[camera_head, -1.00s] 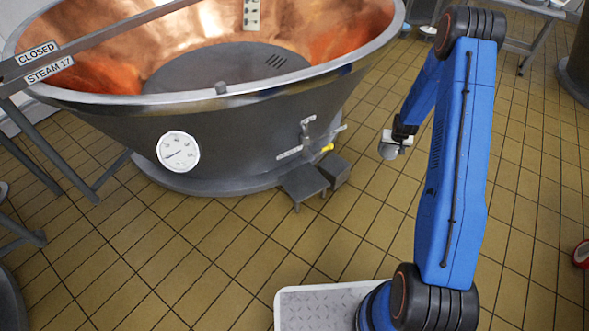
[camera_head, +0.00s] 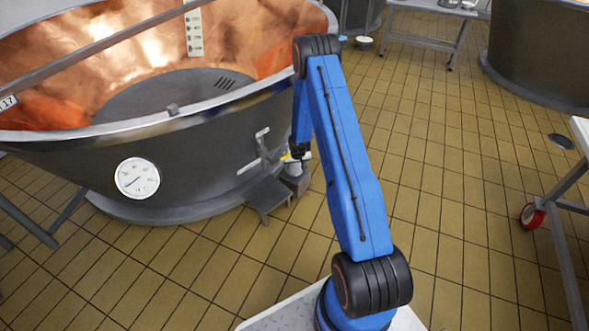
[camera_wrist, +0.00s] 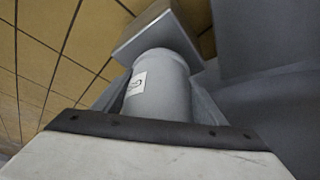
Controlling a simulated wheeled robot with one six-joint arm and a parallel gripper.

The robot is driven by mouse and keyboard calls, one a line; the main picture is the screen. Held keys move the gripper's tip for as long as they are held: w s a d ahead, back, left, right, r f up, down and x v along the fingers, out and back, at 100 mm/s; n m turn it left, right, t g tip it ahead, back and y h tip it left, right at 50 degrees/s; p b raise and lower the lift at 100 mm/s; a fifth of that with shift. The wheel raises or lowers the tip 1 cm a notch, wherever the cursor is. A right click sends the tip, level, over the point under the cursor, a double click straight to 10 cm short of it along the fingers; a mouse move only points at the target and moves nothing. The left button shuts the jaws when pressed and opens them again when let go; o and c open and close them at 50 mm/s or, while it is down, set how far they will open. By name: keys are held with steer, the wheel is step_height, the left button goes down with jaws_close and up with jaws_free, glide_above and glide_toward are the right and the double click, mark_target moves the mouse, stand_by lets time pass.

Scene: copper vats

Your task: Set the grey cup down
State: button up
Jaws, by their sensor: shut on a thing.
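The grey cup (camera_wrist: 160,85) is a smooth cylinder with a small white label, seen close in the wrist view. My gripper (camera_wrist: 157,100) is shut on it, with a finger along each side. In the head view my gripper (camera_head: 298,155) is beside the copper vat's valve, and the cup (camera_head: 294,170) is partly hidden by my arm. A small grey block with a square top (camera_wrist: 150,35) lies just beyond the cup's far end in the wrist view. I cannot tell whether the cup touches it.
The copper vat (camera_head: 200,150) with its dial (camera_head: 137,178) stands close on the left. A grey step (camera_head: 268,193) is beside the valve. A table with a red caster (camera_head: 531,216) is at right, and another table (camera_head: 430,12) stands behind. Tiled floor between is clear.

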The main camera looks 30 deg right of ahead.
steer(key=shift+d+f, duration=0.1)
steer(key=shift+f, duration=0.65)
steer(key=shift+f, duration=0.1)
steer(key=o, duration=1.7)
steer(key=shift+v, duration=3.85)
